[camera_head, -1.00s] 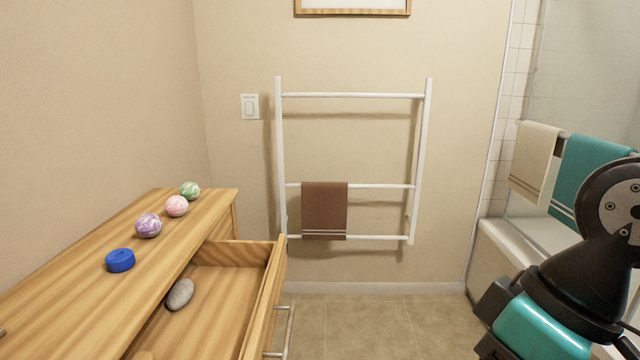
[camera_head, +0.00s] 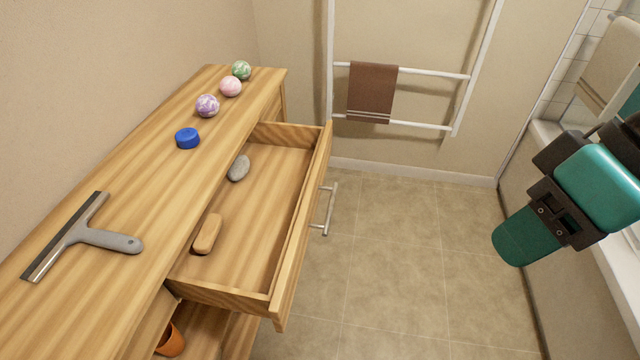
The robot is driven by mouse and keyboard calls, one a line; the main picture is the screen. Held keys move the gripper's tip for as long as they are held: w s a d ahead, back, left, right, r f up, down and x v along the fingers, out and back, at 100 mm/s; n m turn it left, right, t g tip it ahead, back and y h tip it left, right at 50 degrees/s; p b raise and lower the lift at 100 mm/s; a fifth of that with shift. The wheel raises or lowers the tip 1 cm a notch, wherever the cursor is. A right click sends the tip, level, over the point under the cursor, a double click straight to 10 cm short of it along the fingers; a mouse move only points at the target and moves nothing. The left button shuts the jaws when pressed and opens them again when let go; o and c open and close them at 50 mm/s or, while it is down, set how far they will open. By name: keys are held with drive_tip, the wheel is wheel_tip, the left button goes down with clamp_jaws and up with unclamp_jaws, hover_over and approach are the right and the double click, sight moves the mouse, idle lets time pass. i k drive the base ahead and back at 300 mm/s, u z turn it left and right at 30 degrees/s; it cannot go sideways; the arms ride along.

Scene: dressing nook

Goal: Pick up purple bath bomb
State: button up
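The purple bath bomb (camera_head: 207,105) is a purple-and-white marbled ball. It sits on the wooden dresser top (camera_head: 135,170), between a blue disc and a pink bath bomb (camera_head: 231,86). A green bath bomb (camera_head: 241,70) sits beyond the pink one, near the dresser's far end. Teal and black parts of my arm show at the right, over the floor and bathtub side, well apart from the bath bombs. I cannot make out my gripper's fingers.
The blue disc (camera_head: 187,138) and a squeegee (camera_head: 84,235) lie on the dresser. An open drawer (camera_head: 285,246) juts right, holding a grey stone (camera_head: 238,168) and a tan brush-like object (camera_head: 207,234). A towel rack (camera_head: 425,73) stands behind. The tiled floor (camera_head: 400,270) is clear.

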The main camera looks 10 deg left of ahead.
sight(207, 105)
drive_tip(key=z, duration=0.55)
drive_tip(key=i, duration=1.4)
drive_tip(key=u, duration=3.15)
drive_tip(key=i, duration=0.5)
drive_tip(key=u, duration=0.1)
